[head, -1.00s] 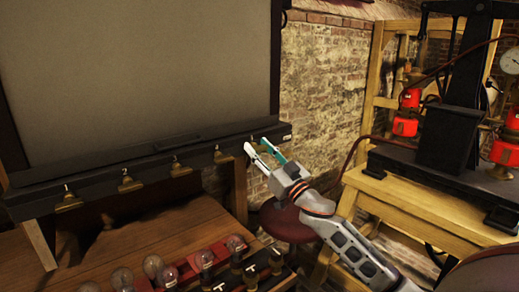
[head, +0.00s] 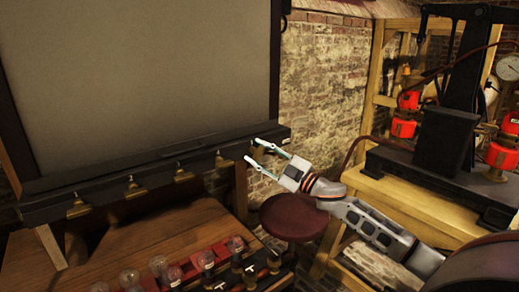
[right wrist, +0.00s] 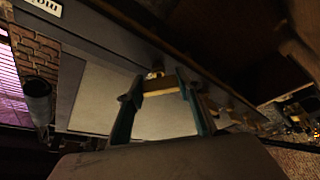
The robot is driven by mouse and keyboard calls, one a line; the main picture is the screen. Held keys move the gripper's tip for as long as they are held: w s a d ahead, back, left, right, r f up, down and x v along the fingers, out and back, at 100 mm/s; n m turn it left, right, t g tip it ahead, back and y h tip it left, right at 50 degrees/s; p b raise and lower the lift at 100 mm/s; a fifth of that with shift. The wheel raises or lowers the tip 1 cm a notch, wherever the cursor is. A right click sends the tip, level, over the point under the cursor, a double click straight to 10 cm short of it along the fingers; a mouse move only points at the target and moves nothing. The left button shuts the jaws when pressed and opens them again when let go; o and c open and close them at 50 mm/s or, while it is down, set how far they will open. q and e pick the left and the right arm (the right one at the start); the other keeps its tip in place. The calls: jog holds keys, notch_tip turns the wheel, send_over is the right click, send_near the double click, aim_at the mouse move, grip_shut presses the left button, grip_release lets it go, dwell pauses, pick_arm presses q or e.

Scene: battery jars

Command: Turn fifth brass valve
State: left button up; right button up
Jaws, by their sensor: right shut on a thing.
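A row of small brass valves hangs along the front edge of the long black ledge (head: 150,165) under a big grey panel. Four show clear of the gripper in the head view, from the first valve (head: 77,208) at left to the fourth valve (head: 221,161). My right gripper (head: 253,151) is at the ledge's right end, by the fifth valve. In the right wrist view, its two fingers (right wrist: 160,98) are on either side of the brass fifth valve (right wrist: 160,89), shut on it. The fingers partly hide this valve in the head view. My left gripper is out of view.
Several glass bulbs (head: 207,259) stand in a red rack on the wooden bench below the ledge. A round dark red stool (head: 290,217) is below my right arm. A black press (head: 450,140) stands on a yellow wooden table at right.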

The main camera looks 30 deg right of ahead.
jog(key=n+g+p, duration=0.1)
jog(key=n+p, duration=0.1)
jog(key=n, duration=0.1)
jog(key=n+g+p, duration=0.1)
jog(key=n+p, duration=0.1)
jog(key=n, duration=0.1)
jog(key=shift+r+y, duration=0.15)
jog(key=shift+y, duration=0.15)
jog(key=shift+n+g, duration=0.3)
jog(key=shift+n, duration=0.1)
jog(key=shift+n+g+p, duration=0.3)
jog(key=shift+n+p, duration=0.35)
jog(key=shift+n, duration=0.15)
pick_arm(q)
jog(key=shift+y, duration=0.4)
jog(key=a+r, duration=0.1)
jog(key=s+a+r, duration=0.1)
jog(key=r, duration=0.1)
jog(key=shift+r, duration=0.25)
pick_arm(e)
jog(key=shift+n, duration=0.3)
jog(key=shift+f, duration=0.2)
jog(key=o, duration=1.1)
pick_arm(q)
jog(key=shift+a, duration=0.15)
